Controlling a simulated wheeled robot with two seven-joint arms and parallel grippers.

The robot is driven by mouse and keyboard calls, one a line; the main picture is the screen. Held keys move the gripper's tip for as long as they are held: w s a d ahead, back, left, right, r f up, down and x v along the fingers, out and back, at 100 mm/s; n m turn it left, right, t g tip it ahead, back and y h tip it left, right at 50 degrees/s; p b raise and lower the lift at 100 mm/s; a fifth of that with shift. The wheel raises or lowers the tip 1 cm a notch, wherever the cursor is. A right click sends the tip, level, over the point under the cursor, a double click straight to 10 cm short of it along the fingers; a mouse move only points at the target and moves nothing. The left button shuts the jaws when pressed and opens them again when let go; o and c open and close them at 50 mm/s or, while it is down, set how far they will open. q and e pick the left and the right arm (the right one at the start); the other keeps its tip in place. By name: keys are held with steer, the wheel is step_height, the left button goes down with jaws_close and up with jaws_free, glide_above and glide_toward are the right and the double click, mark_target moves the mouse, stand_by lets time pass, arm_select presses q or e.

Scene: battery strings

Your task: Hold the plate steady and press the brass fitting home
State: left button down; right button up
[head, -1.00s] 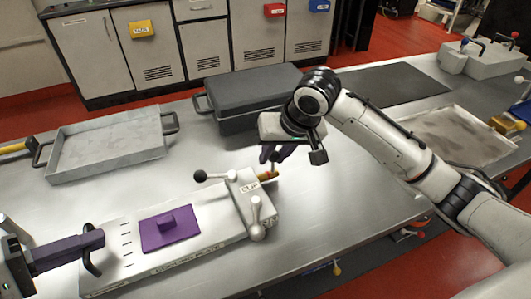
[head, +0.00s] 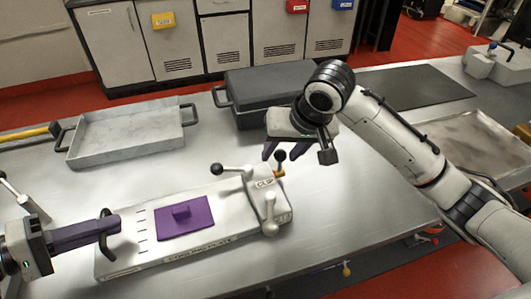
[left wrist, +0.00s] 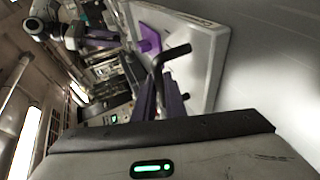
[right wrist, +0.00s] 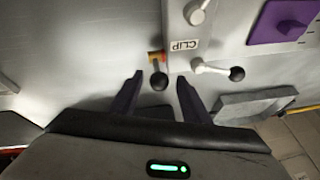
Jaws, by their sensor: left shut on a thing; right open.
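The plate (head: 125,262) is a long pale board on the bench, with a black handle (head: 106,240) at its left end. My left gripper (head: 114,222) is shut on that handle; the left wrist view shows the handle (left wrist: 172,54) at its purple fingers. The brass fitting (head: 279,173) is small, at the right end of the plate by the block marked CLIP (head: 264,183). It also shows in the right wrist view (right wrist: 155,57). My right gripper (head: 284,153) is open above it. A black ball knob (right wrist: 160,82) appears between its fingertips, apart from both. The fitting's seating depth cannot be told.
A white lever with a black ball (head: 216,168) stands left of the clip block. A purple block (head: 190,222) sits on the plate. A grey tray (head: 130,155) and a dark case (head: 232,115) stand behind.

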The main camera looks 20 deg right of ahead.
arm_select(q)
steer(key=shift+s+f, duration=0.25)
steer(key=shift+f, duration=0.35)
steer(key=c, duration=1.8)
jaws_free()
steer(key=shift+c, duration=0.2)
steer(key=shift+o, duration=0.6)
steer(key=shift+w+r, duration=0.1)
steer(key=shift+r, duration=0.05)
arm_select(e)
steer(key=v, duration=1)
steer(key=shift+s+r, duration=0.15)
steer(key=shift+r, duration=0.05)
arm_select(q)
steer(key=shift+a, duration=0.1)
steer(key=v, duration=1.2)
steer(key=shift+r, duration=0.15)
arm_select(e)
steer(key=shift+f, duration=0.1)
